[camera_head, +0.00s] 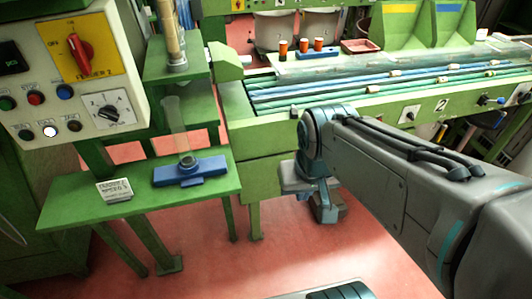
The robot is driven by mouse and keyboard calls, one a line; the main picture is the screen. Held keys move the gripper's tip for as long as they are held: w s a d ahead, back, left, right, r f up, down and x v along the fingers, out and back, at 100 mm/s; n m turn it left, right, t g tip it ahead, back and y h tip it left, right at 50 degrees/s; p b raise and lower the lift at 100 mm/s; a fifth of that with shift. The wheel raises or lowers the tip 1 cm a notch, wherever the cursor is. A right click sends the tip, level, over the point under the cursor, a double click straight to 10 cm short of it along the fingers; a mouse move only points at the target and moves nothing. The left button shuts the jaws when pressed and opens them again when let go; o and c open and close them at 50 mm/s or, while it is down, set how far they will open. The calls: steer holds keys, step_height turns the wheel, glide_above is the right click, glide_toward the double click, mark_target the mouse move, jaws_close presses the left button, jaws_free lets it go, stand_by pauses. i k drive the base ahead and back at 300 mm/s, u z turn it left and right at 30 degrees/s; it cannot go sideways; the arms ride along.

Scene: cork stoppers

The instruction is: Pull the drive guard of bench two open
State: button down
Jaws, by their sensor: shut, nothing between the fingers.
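A clear sheet-like cover (345,68) lies behind the rods. A green box-shaped housing (226,62) stands at the bench's left end; I cannot tell for sure which part is the drive guard. My gripper (328,212) is shut and empty, pointing down in front of the bench, low over the red floor. My arm hides part of the bench front.
A control panel (70,75) with a red rotary switch is at upper left. A green stand (75,205) holds a blue clamp base (190,170) with a clear tube and a paper card (114,190). Red floor (235,260) is open in front.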

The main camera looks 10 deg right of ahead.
mark_target(259, 181)
steer(key=i, duration=0.95)
steer(key=z, duration=0.15)
steer(key=k, duration=0.85)
steer(key=u, duration=0.2)
steer(key=i, duration=0.5)
steer(key=u, duration=0.05)
